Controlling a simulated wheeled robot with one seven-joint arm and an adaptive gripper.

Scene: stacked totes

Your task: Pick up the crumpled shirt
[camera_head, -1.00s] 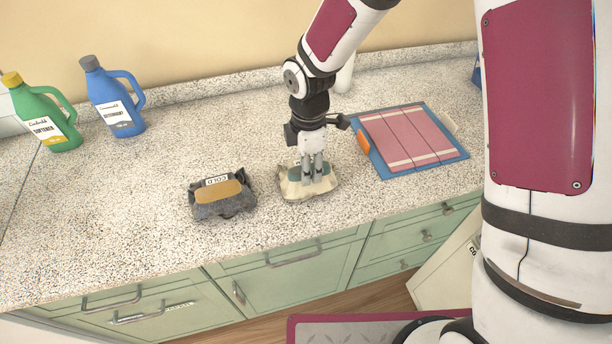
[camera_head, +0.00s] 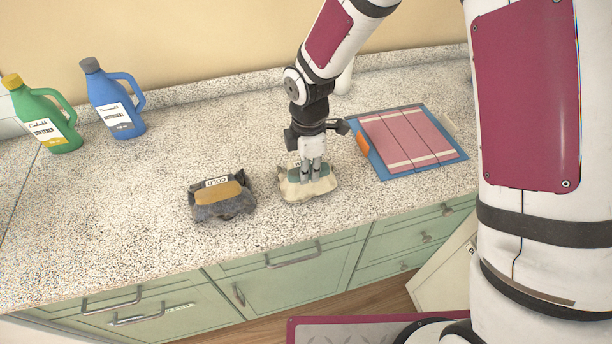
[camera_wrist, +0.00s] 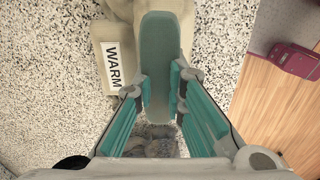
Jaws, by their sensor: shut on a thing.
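A crumpled cream shirt (camera_head: 292,189) with a teal patch lies on the speckled counter, near the middle of the head view. My gripper (camera_head: 311,173) points straight down onto it, and its fingers are shut on the shirt. In the wrist view the fingers (camera_wrist: 172,100) close on the teal patch (camera_wrist: 160,50), and a white tag reading WARM (camera_wrist: 114,66) shows to its left. The shirt still appears to rest on the counter. A second crumpled bundle (camera_head: 222,208), dark grey with a tan patch and a COLD tag, lies to the left.
A green softener bottle (camera_head: 50,130) and a blue detergent bottle (camera_head: 112,100) stand at the back left. The counter's front edge (camera_head: 240,255) is close in front of the shirt.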

